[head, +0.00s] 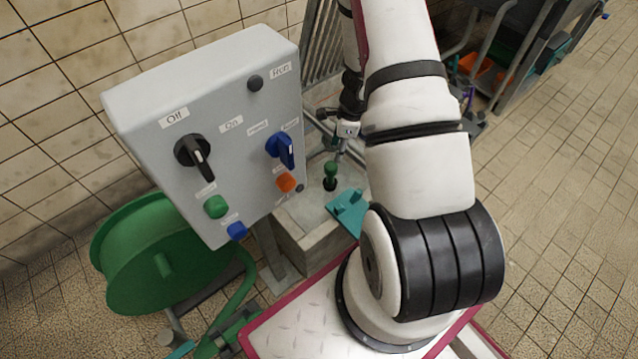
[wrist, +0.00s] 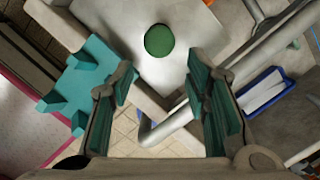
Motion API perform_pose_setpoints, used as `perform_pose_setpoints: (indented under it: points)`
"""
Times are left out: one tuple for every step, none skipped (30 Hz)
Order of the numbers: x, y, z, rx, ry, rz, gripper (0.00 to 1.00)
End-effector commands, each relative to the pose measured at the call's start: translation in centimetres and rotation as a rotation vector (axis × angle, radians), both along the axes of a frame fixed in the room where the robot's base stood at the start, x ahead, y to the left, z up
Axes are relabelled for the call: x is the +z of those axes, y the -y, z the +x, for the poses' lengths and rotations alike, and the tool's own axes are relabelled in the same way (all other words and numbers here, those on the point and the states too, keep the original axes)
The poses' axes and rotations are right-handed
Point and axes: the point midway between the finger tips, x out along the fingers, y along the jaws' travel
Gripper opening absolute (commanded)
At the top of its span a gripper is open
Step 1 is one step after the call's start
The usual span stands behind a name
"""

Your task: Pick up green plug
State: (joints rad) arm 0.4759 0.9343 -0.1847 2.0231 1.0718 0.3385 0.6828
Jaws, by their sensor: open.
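The green plug (head: 331,169) stands upright with a dark lower part on a pale concrete block in the head view. From above, in the wrist view, its round green top (wrist: 159,40) shows beyond my fingertips. My gripper (wrist: 160,82) is open and empty, with its two green-padded fingers apart. The plug top lies beyond the gap between them, roughly centred. In the head view my gripper is small and partly hidden behind my arm, just above and right of the plug. Contact between them does not show.
A teal bracket (head: 348,209) lies close to the plug, at the block's edge (head: 296,240). A grey control box (head: 225,125) with knobs and buttons stands left. A green hose reel (head: 160,265) is below it. A blue bin (wrist: 262,93) and pipes show right in the wrist view.

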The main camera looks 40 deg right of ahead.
Motion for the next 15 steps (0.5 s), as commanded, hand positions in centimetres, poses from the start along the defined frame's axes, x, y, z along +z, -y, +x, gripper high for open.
perform_pose_setpoints:
  points:
    - [-0.8, 0.0, 0.0, -0.006, -0.003, 0.001, 0.43]
    - [-1.2, 0.0, 0.0, -0.007, -0.003, 0.001, 0.43]
    - [-1.8, -0.1, 0.1, -0.007, -0.002, 0.002, 0.43]
    - [-2.3, -0.2, 0.1, -0.005, -0.003, 0.003, 0.43]
    - [-2.9, -0.3, 0.2, -0.004, -0.003, 0.003, 0.43]
    - [-3.7, -0.4, 0.2, -0.004, -0.004, 0.002, 0.43]
    - [-4.3, -0.5, 0.3, -0.004, -0.003, 0.003, 0.43]
    - [-4.8, -0.5, 0.3, -0.005, -0.004, 0.003, 0.43]
    - [-5.6, -0.6, 0.4, -0.004, -0.003, 0.003, 0.43]
    - [-6.0, -0.7, 0.5, -0.004, -0.003, 0.002, 0.43]
    - [-6.5, -0.7, 0.5, -0.003, -0.002, 0.002, 0.43]
    - [-7.0, -0.7, 0.6, -0.003, -0.002, 0.002, 0.43]
    - [-7.3, -0.8, 0.7, -0.003, -0.001, 0.002, 0.43]
    - [-7.5, -0.9, 0.7, -0.003, -0.002, 0.003, 0.43]
    - [-7.8, -0.9, 0.7, -0.003, -0.002, 0.003, 0.43]
